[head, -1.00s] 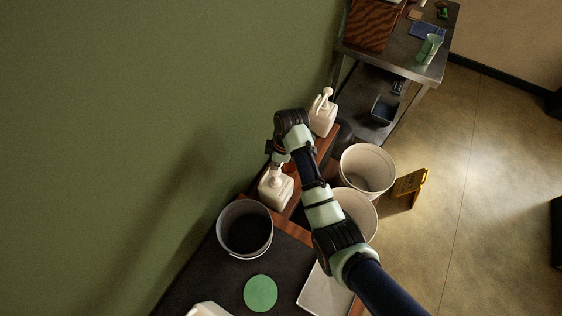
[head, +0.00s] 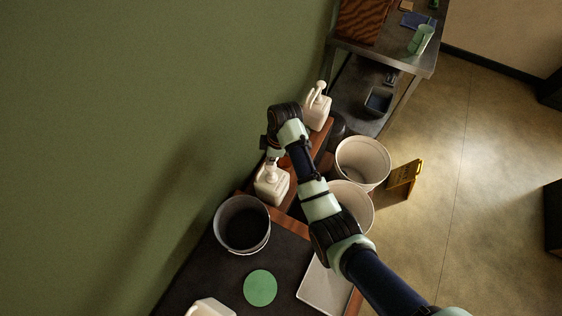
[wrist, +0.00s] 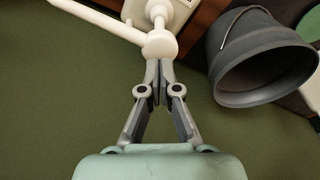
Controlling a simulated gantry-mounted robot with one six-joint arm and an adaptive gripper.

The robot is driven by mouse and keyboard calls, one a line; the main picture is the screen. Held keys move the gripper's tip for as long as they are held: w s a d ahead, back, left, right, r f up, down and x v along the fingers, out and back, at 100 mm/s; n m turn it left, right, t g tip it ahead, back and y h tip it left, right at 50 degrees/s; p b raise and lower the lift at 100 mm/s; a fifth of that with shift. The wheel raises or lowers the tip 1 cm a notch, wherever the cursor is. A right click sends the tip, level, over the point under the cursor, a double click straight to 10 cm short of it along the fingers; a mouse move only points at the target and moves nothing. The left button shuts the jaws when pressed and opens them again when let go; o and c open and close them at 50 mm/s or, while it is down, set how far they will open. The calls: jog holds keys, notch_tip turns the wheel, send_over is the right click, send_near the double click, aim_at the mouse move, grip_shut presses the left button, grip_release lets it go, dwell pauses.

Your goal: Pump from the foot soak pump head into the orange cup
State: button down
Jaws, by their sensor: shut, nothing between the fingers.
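A white pump bottle (head: 271,188) stands beside the dark bucket in the head view. Its white pump head (wrist: 159,44) and long spout show at the top of the wrist view. My gripper (wrist: 158,70) is shut and empty, its fingertips right at the pump head; I cannot tell whether they touch it. In the head view my gripper (head: 271,154) is just above that bottle. A second white pump bottle (head: 317,108) stands farther back. No label can be read, so I cannot tell which is the foot soak. I see no orange cup.
A dark-mouthed bucket (head: 242,225) stands near the bottle and also shows in the wrist view (wrist: 262,88). Two white buckets, one (head: 362,163) partly behind my arm, stand to the right. A green disc (head: 260,288) lies on the dark table. The green wall is close on the left.

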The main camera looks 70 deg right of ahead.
aim_at(271, 167)
jog(key=shift+f+b, duration=1.45)
jog(key=shift+f, duration=1.35)
jog(key=shift+r, duration=0.1)
notch_tip(271, 167, up, 5)
jog(key=p, duration=0.5)
jog(key=shift+f, duration=0.2)
